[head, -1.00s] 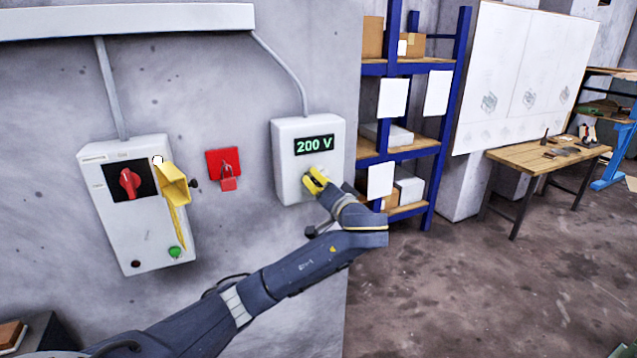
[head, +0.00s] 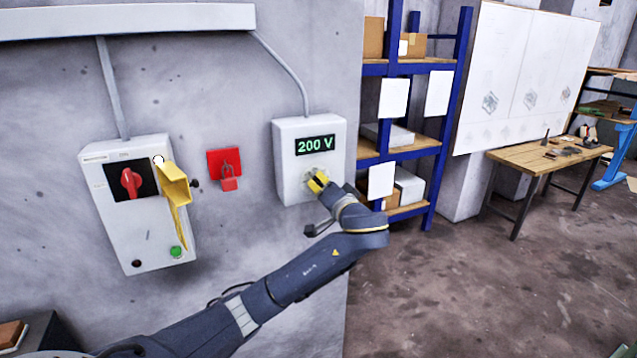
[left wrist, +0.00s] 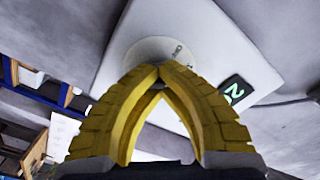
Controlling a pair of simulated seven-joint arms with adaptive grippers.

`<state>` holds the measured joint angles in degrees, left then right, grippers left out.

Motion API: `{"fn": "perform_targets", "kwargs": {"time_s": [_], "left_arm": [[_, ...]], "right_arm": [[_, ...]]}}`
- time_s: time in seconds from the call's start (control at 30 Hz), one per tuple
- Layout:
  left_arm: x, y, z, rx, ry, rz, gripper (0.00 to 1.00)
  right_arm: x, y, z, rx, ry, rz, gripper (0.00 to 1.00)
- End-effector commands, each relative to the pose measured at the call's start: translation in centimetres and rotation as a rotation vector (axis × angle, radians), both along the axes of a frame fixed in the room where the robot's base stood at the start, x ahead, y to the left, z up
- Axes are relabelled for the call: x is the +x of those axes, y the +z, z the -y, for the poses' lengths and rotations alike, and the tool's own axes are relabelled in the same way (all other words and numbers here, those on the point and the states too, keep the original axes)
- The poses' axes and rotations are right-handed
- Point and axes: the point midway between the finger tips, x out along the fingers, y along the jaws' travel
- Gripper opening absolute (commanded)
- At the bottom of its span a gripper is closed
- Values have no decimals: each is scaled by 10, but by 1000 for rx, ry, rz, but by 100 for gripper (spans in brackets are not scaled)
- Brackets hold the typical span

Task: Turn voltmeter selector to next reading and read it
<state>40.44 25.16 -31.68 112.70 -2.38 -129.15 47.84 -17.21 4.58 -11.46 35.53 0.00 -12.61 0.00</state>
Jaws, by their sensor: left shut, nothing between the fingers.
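The voltmeter (head: 297,131) is a white box on the grey wall, and its display (head: 315,145) reads 200 V in green. Its round selector (head: 308,174) sits below the display, mostly hidden behind my left gripper (head: 317,182). In the left wrist view the yellow fingers of my left gripper (left wrist: 160,72) meet at their tips in front of the pale selector dial (left wrist: 150,50). They are shut with nothing between them. I cannot tell whether the tips touch the dial. The voltmeter box also shows in the left wrist view (left wrist: 225,45). My right gripper is not in view.
Left of the voltmeter are a red padlocked plate (head: 217,158) and a white switch box (head: 150,230) with a red rotary switch (head: 131,182), a yellow hinged piece (head: 174,186) and a green button (head: 175,251). A blue shelf rack (head: 456,90) stands to the right.

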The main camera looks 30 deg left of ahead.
Motion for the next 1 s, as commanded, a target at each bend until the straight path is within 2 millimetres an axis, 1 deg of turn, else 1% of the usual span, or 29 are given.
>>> {"fn": "perform_targets", "kwargs": {"time_s": [0.1, 0.13, 0.5, 0.6, 0.87, 1.0], "left_arm": [[1, -2, 2, 24, -5, -48, 0], [1, -1, 2, 26, -5, -43, 2], [1, 0, 1, 27, -3, -42, 45], [0, 0, 1, 27, -2, -42, 54], [0, 0, 2, 27, -2, -42, 54], [-5, -1, 10, 26, -3, -41, 54]], "right_arm": [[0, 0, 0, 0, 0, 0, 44], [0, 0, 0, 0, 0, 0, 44], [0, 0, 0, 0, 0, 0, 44], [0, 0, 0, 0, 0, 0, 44], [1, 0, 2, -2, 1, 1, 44], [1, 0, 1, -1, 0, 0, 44]]}}
